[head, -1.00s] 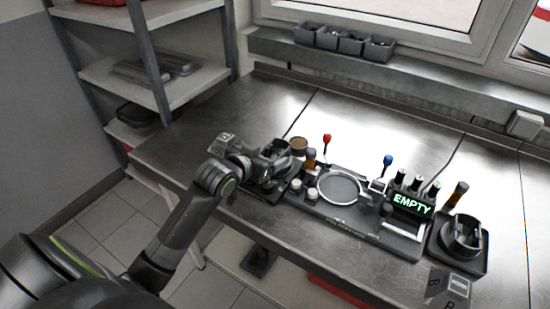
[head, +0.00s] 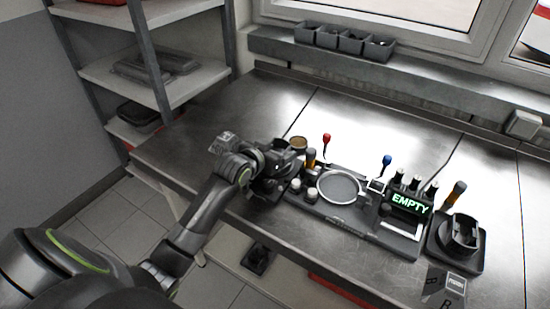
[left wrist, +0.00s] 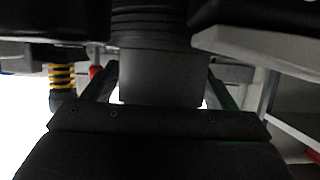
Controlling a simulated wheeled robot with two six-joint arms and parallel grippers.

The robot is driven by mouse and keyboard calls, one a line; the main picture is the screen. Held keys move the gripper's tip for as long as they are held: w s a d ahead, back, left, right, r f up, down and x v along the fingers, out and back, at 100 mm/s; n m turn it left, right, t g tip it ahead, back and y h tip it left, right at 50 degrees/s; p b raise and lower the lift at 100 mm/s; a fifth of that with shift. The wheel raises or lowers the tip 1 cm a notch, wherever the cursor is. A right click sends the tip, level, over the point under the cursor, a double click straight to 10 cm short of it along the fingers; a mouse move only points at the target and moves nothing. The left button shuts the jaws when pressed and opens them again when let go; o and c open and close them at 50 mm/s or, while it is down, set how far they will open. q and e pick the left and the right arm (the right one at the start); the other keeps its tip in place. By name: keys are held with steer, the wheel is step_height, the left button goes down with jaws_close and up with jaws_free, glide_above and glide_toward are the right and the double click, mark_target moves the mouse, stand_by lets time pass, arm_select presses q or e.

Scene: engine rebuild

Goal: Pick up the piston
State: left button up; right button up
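My left gripper (head: 282,162) is low over the near left part of the bench, beside a dark tray. In the left wrist view, a dark grey cylindrical part with ring grooves, seemingly the piston (left wrist: 160,75), is between the two fingers of my left gripper (left wrist: 157,88). Its smooth lower part lies close to both fingers, but I cannot tell whether they touch it. In the head view the gripper and wrist hide this part. My right gripper's fingers are not visible.
The tray holds a round pale disc (head: 339,187), small light cylinders and an "EMPTY" sign (head: 410,204). A red-topped tool (head: 326,139) and a blue-topped tool (head: 387,160) stand behind. A dark round holder (head: 461,235) is at right. The bench's far left is clear.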

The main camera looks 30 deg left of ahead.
arm_select(q)
steer(key=shift+r, duration=0.1)
steer(key=c, duration=1.4)
